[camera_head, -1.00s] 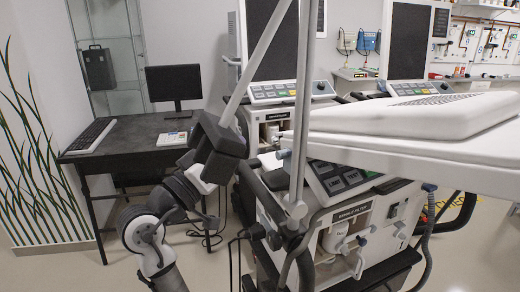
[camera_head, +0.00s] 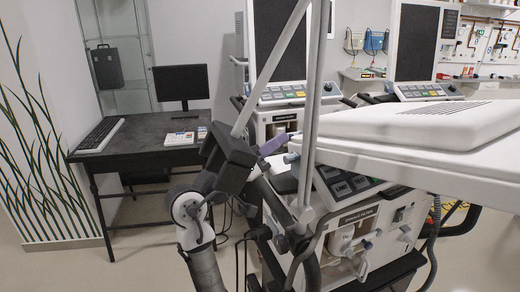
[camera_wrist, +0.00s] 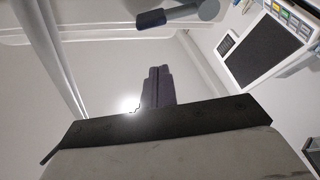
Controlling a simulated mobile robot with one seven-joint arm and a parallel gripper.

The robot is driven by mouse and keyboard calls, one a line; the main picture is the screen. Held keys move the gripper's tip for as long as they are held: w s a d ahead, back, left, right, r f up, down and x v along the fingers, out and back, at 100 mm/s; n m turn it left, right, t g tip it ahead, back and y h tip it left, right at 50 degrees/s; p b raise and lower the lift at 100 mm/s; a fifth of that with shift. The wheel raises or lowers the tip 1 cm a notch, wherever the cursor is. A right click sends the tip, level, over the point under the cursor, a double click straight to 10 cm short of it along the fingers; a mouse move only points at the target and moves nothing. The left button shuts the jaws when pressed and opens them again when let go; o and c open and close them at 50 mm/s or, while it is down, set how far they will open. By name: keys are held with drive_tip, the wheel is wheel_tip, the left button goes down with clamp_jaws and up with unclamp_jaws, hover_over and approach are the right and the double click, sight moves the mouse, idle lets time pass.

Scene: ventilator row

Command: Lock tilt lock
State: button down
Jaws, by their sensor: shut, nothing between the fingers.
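My gripper (camera_head: 276,144) is shut and empty. In the head view its purple-grey fingers point right, behind the slanted grey poles and near the left edge of a large white panel. In the wrist view the two closed fingertips (camera_wrist: 158,72) stand side by side in the middle. A lever with a blue-grey handle (camera_wrist: 168,19) and a round grey end lies beyond them at the top, apart from the fingers; it may be the tilt lock. In the head view a small blue-grey piece (camera_head: 291,158) shows just below the fingers; I cannot tell whether it is the same lever.
The white panel (camera_head: 440,130) fills the right foreground. A ventilator (camera_head: 345,215) with a keypad stands below it. A dark desk (camera_head: 145,140) with a monitor stands at left. Open floor shows at lower left.

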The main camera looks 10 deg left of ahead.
drive_tip(key=d, duration=0.1)
drive_tip(key=d+f, duration=0.1)
drive_tip(key=d+f+p, duration=0.1)
drive_tip(key=shift+w+d+f, duration=0.2)
drive_tip(key=shift+w+d, duration=0.05)
drive_tip(key=shift+f, duration=0.1)
idle(0.4)
drive_tip(key=f+m+g+h+b, duration=0.1)
drive_tip(key=m+b, duration=0.4)
drive_tip(key=b, duration=0.1)
drive_tip(key=s+f+m+g+h+b, duration=0.1)
drive_tip(key=f+m+g+b, duration=0.1)
drive_tip(key=m+b, duration=0.3)
drive_tip(key=d+f+m+g+h+b, duration=0.1)
drive_tip(key=f+m+g+h+b, duration=0.1)
drive_tip(key=m+b, duration=0.3)
drive_tip(key=shift+s+f+b, duration=0.15)
drive_tip(key=shift+f+b, duration=0.1)
drive_tip(key=shift+b, duration=1.85)
drive_tip(key=v, duration=1.4)
drive_tip(key=shift+b, duration=0.35)
